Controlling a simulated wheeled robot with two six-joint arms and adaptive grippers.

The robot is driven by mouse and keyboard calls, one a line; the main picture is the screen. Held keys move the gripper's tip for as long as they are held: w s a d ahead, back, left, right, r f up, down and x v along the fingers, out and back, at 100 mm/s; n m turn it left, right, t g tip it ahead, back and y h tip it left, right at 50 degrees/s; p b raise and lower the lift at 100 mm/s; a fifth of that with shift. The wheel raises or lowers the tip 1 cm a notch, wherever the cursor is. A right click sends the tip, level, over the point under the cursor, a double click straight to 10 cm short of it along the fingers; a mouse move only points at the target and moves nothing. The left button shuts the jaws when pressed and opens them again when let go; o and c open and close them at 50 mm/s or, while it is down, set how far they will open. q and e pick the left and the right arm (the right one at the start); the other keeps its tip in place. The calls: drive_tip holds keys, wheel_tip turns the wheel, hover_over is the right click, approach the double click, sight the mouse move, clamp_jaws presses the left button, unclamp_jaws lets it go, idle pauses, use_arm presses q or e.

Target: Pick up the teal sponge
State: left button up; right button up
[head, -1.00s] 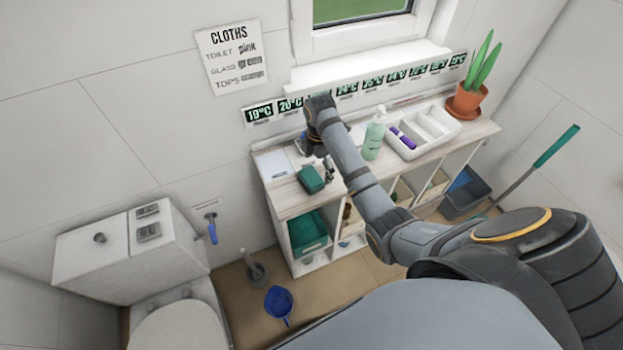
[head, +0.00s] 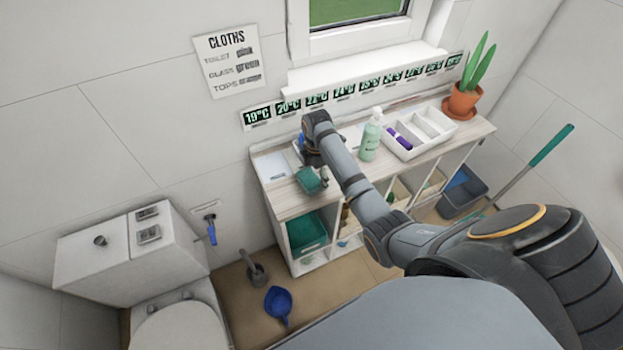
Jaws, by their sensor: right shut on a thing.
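The teal sponge (head: 308,179) is a small block above the left end of the wooden shelf top (head: 290,203), near its front edge. My right gripper (head: 317,175) reaches down to it from behind and is shut on it. The fingers are small and partly hidden by the arm and the sponge. I cannot tell whether the sponge still touches the shelf top. My left gripper is not in view.
A green bottle (head: 370,141) and a white divided tray (head: 428,141) with a purple item stand to the right. A potted plant (head: 463,100) is at the far right end. A teal bin (head: 307,232) sits in the shelf below.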

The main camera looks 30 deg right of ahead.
sight(316, 174)
drive_tip(key=shift+r, duration=0.1)
drive_tip(key=shift+r, duration=0.25)
wheel_tip(316, 174, up, 2)
drive_tip(key=shift+r, duration=0.2)
drive_tip(key=s+r, duration=0.1)
drive_tip(key=s+d+r+b, duration=0.1)
drive_tip(key=r, duration=0.1)
drive_tip(key=shift+s, duration=0.25)
drive_tip(key=s+d+r+p, duration=0.3)
drive_tip(key=s+r, duration=0.4)
drive_tip(key=s, duration=0.3)
drive_tip(key=shift+s+d, duration=0.3)
drive_tip(key=shift+s, duration=0.05)
